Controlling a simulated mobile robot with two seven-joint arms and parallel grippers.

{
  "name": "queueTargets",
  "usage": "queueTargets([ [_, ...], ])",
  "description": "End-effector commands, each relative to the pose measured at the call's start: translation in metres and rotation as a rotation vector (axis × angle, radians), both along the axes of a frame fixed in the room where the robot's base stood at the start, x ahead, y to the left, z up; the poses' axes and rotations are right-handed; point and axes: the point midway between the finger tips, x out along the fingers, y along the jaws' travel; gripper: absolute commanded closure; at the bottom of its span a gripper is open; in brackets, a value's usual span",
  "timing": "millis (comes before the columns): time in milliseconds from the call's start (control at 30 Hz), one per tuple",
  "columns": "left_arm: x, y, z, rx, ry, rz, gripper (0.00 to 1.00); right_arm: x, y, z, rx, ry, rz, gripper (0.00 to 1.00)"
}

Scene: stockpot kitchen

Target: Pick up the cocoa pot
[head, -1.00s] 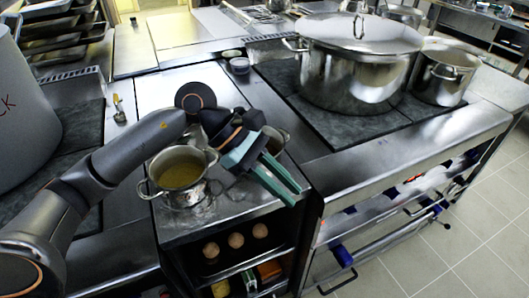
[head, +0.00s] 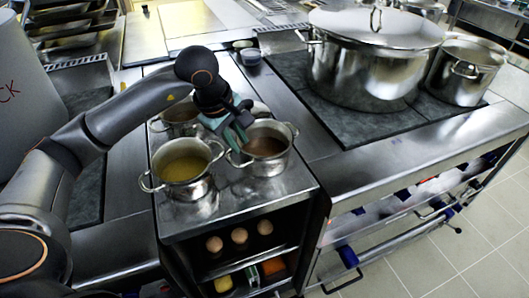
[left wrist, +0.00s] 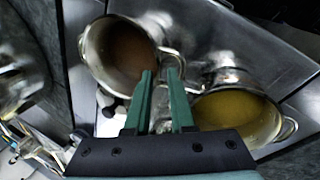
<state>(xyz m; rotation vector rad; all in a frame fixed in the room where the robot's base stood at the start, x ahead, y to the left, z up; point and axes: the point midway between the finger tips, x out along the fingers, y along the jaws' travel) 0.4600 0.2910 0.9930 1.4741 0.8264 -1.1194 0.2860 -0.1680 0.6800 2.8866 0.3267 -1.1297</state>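A steel pot of brown liquid (head: 267,147), which looks like the cocoa pot, stands upright at the right front of the small steel counter. It also shows in the left wrist view (left wrist: 97,45). My left gripper (head: 240,136) is over this pot's left side, its fingers slanting down. In the left wrist view its two green fingers (left wrist: 160,73) are apart, with the tips near the pot's side handle. I cannot tell whether they touch or straddle the handle. My right gripper is in neither view.
A pot of yellow liquid (head: 184,170) stands close on the left. A pot of brownish liquid (head: 180,116) is behind it, and another is partly hidden behind my gripper. A large lidded stockpot (head: 370,70) and a smaller pot (head: 466,75) stand at right.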

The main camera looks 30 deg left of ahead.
Motion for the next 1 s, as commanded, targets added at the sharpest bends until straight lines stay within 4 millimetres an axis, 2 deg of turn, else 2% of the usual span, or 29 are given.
queueTargets([
  [233,0.012,-0.003,-0.035,-0.001,0.006,-0.001,0.78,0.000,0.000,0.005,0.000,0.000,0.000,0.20],
  [367,0.016,-0.004,-0.045,-0.001,0.003,-0.002,0.78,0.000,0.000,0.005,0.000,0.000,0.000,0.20],
  [600,0.017,-0.004,-0.046,0.000,0.002,-0.001,0.78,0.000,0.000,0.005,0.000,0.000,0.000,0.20],
  [800,0.017,-0.004,-0.046,0.000,0.001,-0.001,1.00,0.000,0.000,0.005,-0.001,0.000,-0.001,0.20],
  [1000,0.017,-0.004,-0.046,-0.001,0.001,0.000,1.00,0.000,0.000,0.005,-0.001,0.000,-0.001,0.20],
])
